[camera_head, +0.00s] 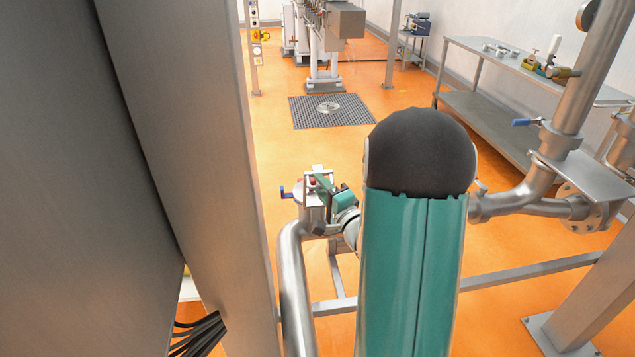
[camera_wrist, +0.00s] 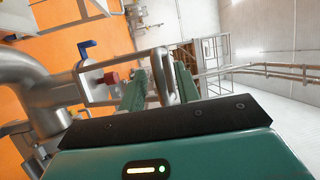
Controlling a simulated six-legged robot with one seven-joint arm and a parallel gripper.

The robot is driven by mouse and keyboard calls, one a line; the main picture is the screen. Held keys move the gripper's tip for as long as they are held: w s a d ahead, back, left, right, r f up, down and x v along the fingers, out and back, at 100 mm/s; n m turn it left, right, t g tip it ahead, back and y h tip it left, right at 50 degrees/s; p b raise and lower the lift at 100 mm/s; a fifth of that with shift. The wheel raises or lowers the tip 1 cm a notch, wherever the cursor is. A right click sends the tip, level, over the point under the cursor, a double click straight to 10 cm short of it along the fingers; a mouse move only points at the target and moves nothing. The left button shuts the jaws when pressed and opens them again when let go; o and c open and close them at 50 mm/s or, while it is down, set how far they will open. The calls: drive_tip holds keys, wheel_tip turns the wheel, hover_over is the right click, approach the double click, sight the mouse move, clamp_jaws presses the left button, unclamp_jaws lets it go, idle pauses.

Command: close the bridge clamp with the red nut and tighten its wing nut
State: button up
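The bridge clamp (camera_wrist: 117,59) is a pale metal frame at the pipe end; in the head view it (camera_head: 317,168) shows small, left of my arm. The red nut (camera_wrist: 111,78) sits within the frame and shows as a red spot in the head view (camera_head: 312,182). My gripper (camera_wrist: 161,68) has two green fingers, one on each side of the clamp's rounded metal end (camera_wrist: 162,75). The fingers are apart; whether they press on the metal is not clear. In the head view my gripper (camera_head: 326,184) is beside the clamp. I cannot make out the wing nut.
A blue valve handle (camera_wrist: 87,45) is close to the clamp. A steel pipe (camera_head: 292,275) carries the fitting. At right are more pipes (camera_head: 530,192) and a steel bench (camera_head: 495,58) with small parts. A floor grate (camera_head: 360,112) lies farther back; the orange floor around it is clear.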

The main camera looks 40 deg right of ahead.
drive_tip(key=shift+w+r, duration=0.1)
drive_tip(key=shift+w, duration=0.9)
drive_tip(key=shift+s, duration=0.1)
clamp_jaws()
drive_tip(key=shift+d, duration=0.1)
